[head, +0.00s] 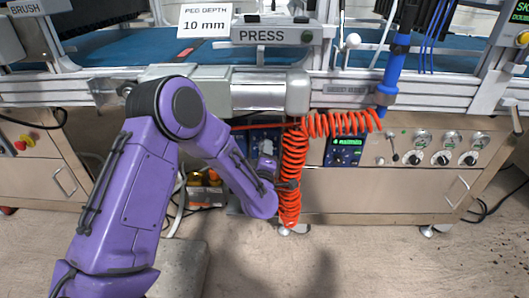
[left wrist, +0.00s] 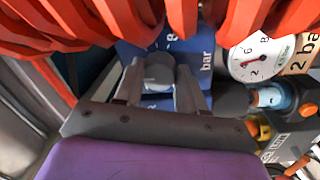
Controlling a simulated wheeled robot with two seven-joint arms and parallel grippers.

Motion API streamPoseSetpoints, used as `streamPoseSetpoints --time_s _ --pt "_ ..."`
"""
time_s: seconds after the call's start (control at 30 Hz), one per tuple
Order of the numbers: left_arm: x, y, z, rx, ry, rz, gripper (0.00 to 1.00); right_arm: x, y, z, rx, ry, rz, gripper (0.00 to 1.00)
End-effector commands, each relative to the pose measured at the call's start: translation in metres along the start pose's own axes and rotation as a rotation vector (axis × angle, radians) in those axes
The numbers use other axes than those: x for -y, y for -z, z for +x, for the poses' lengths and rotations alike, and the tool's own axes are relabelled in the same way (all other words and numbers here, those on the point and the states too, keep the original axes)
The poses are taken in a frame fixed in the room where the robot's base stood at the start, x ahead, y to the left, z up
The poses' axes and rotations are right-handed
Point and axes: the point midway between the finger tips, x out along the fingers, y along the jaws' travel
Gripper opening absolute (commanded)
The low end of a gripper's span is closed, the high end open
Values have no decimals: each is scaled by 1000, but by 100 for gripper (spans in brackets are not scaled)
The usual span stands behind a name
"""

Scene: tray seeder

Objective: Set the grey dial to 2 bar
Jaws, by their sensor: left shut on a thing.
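In the head view my left gripper (head: 268,165) is at the blue panel under the machine, and the dial is hidden there. A round white gauge (left wrist: 256,56) with a red needle is right of the dial, beside a tag reading "2 bar" (left wrist: 301,54). My right gripper is not in view.
A coiled orange hose (head: 292,170) hangs close beside my left gripper and crosses the top of the wrist view (left wrist: 190,18). A blue display unit (head: 344,150) and a row of knobs (head: 440,158) are to the right.

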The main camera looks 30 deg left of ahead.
Motion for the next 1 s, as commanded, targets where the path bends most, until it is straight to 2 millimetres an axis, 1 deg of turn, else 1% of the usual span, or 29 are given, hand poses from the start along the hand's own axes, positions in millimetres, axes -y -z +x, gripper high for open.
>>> streamPoseSetpoints --time_s 0.03,0.6,1.0 --pt "2 0 -1 -1 5 -42 9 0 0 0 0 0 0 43" --pt "2 -1 -2 -39 -2 -583 9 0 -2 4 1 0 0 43" --pt "1 -1 -2 -62 -6 -904 9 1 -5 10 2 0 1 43"
